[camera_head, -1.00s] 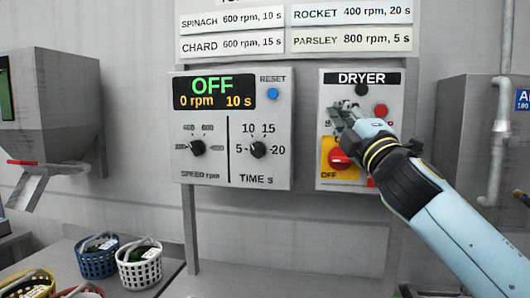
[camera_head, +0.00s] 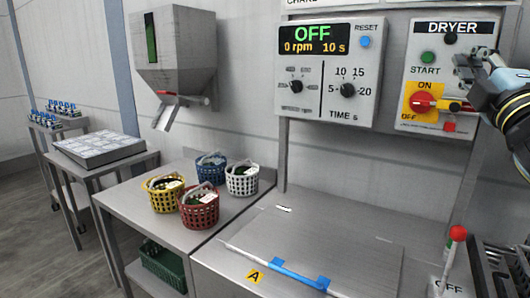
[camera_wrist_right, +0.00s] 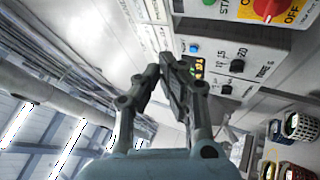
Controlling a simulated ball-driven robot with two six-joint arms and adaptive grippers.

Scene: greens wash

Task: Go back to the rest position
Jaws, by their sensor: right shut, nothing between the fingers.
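My right gripper (camera_head: 472,66) is at the right edge of the head view, in front of the right side of the dryer panel (camera_head: 412,90). In the right wrist view its two fingers (camera_wrist_right: 163,68) meet and hold nothing. I cannot tell from the head view how far it stands from the panel. My left gripper is not in view.
The speed and time panel (camera_head: 330,110) reads OFF, 0 rpm, 10 s. Several baskets, including a yellow one (camera_head: 163,196), stand on the steel table (camera_head: 130,210). A closed lid with a blue handle (camera_head: 299,275) lies in front. A red-knobbed lever (camera_head: 458,234) stands at right.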

